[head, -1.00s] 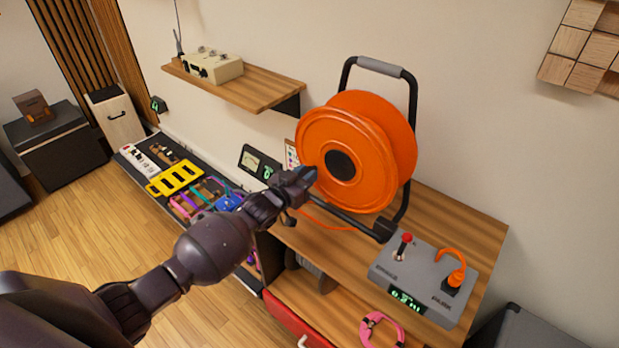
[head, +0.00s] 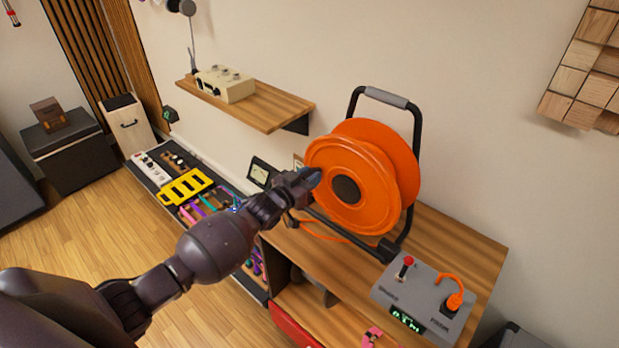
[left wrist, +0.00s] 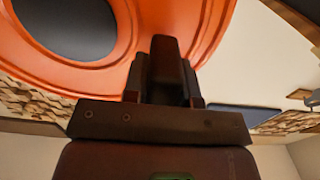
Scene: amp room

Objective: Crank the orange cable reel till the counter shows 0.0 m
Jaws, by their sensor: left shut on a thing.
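The orange cable reel (head: 376,160) stands upright in a black frame with a grey top grip on the wooden bench. My left gripper (head: 309,181) is at the left edge of its front disc, shut on what seems to be the crank handle, which the fingers hide. In the left wrist view the gripper (left wrist: 167,70) is closed in front of the reel's orange face (left wrist: 110,75) and dark hub. The counter (head: 407,318) shows green digits on the front of a grey box (head: 425,292); they look like 0.5 m but are blurred. My right gripper is out of view.
The box carries a red-tipped lever (head: 407,263) and an orange plugged cable (head: 450,285). A wall shelf (head: 250,104) with a beige device is at the upper left. Several tools and cables lie on the lower counter at left. Orange cable runs along the bench below the reel.

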